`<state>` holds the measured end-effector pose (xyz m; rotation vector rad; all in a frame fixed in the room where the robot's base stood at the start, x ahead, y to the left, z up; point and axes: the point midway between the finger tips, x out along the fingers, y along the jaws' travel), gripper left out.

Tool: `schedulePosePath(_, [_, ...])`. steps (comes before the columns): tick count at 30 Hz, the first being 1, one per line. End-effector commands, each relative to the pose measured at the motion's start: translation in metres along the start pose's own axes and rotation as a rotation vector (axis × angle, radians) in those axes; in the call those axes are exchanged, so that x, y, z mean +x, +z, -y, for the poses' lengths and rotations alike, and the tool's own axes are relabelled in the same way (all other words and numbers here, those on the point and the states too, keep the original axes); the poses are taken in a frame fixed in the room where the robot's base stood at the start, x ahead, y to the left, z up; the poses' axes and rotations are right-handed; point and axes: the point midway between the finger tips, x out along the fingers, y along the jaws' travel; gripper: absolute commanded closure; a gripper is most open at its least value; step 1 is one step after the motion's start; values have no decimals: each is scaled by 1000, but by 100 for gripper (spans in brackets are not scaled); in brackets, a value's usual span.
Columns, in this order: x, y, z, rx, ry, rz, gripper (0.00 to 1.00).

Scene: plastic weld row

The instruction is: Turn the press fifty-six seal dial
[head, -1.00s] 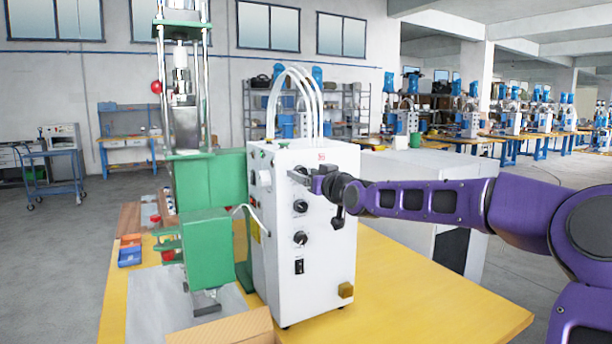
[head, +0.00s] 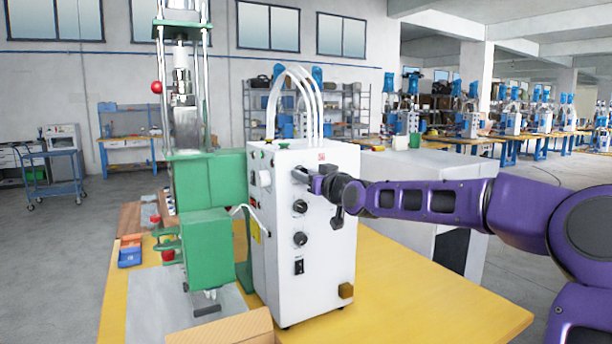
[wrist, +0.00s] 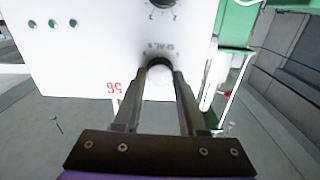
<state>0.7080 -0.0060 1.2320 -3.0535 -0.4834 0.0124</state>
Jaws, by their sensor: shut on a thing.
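The white control box (head: 275,285) stands upright on the yellow bench. In the wrist view its face (wrist: 60,60) appears upside down, with a red "56" (wrist: 114,88) and the word SEAL above a dial. My gripper (head: 312,181) reaches the upper front of the box from the right. In the wrist view my gripper (wrist: 160,80) has one finger on each side of the seal dial (wrist: 159,70), closed on it. The dial's pale end shows between the fingertips; its pointer is hidden. In the head view my gripper covers this dial.
Two black dials, a middle one (head: 300,206) and a lower one (head: 300,239), sit below on the box, with a black switch (head: 299,267). A green press (head: 207,240) stands close on the left. Clear tubes (head: 300,90) rise from the box top. The yellow bench (head: 420,300) is clear at right.

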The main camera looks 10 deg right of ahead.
Motion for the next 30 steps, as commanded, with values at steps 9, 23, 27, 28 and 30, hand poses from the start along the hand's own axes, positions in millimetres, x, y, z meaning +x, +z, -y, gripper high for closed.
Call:
schedulePosePath(9, [0,0,-1,145,0,0,100])
schedulePosePath(23, [0,2,-1,560,-1,1,100])
schedulePosePath(27, [0,2,-1,675,-1,0,100])
schedulePosePath(28, [0,2,-1,697,0,0,100])
schedulePosePath(30, [0,2,-2,746,0,0,100])
